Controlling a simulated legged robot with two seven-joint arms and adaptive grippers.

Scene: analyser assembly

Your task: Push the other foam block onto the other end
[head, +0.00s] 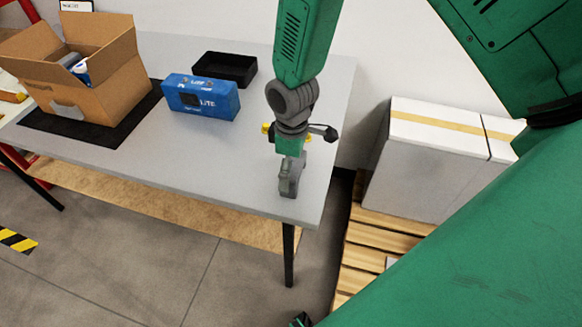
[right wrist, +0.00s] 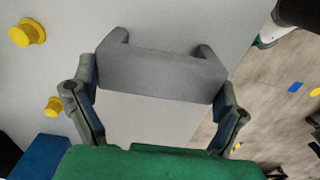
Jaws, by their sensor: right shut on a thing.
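My right gripper (head: 290,172) is over the right end of the grey table, shut on a grey foam block (head: 289,186). In the right wrist view the foam block (right wrist: 160,75) is U-shaped, with two short legs pointing away from the gripper, and its long bar spans between the two fingers. The blue analyser (head: 201,98) lies on the table to the left, apart from the gripper. A blue corner at the lower left of the right wrist view may be the analyser. I see no second foam block.
An open cardboard box (head: 115,92) stands on a black mat (head: 118,128) at left. A black tray (head: 225,68) lies behind the analyser. Yellow knobs (right wrist: 27,33) are on the table near the gripper. White boxes (head: 420,165) stand on a pallet beyond the table's right edge.

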